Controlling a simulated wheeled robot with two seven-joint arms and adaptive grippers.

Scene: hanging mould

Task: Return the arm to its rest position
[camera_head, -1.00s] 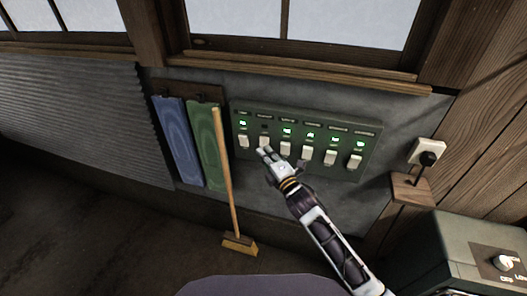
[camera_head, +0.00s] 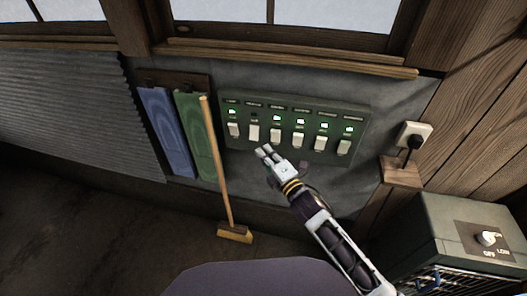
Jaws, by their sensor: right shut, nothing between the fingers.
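My right gripper (camera_head: 265,152) is shut and empty. It is in front of the lower left part of the green switch panel (camera_head: 360,128), just below the second switch from the left (camera_head: 253,132). From this view I cannot tell the exact gap to the panel. My right arm (camera_head: 325,230) reaches up from the bottom right. The panel has a row of several white switches with green lights above most of them; the light above the second switch is dark. My left gripper is not in view.
A broom (camera_head: 218,170) leans at the wall left of the panel, beside a green board (camera_head: 194,140) and a blue board (camera_head: 165,135). A grey-green box with a knob (camera_head: 440,232) stands at lower right.

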